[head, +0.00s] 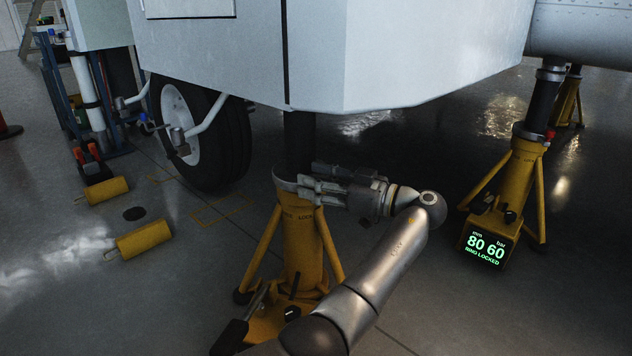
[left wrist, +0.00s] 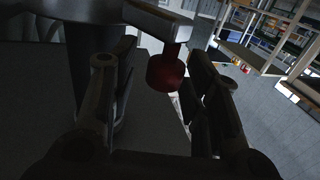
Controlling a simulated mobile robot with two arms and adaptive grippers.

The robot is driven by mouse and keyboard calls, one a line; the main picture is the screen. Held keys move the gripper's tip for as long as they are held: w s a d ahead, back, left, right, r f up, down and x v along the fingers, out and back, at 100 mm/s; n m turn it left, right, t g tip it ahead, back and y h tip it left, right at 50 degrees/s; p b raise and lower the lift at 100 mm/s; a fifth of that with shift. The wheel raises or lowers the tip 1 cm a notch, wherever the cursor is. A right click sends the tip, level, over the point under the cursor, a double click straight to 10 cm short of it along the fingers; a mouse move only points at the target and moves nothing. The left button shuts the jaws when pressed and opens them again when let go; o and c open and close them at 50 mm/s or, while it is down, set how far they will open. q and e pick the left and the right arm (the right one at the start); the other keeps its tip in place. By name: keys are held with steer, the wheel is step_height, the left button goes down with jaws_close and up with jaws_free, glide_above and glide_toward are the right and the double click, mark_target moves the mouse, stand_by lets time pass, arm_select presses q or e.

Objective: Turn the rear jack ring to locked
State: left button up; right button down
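A yellow jack (head: 302,250) stands under the white body in the middle of the head view, with a dark post rising from it. A grey collar ring (head: 284,181) with lettering below it sits at its top, partly hidden by my left gripper (head: 305,182). The gripper lies level across the jack's top. In the left wrist view, my left gripper (left wrist: 155,88) has its fingers apart. A red knob (left wrist: 165,73) on a grey lever (left wrist: 158,20) shows between them; I cannot tell whether they touch it. My right gripper is not in view.
A wheel (head: 200,135) stands behind left. Yellow chocks (head: 143,240) lie on the left floor. A black-gripped handle (head: 232,335) sticks out at the near jack's base.

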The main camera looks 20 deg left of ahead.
arm_select(q)
steer(key=shift+a, duration=0.1)
step_height(320, 180, up, 10)
stand_by(0.6)
stand_by(0.4)
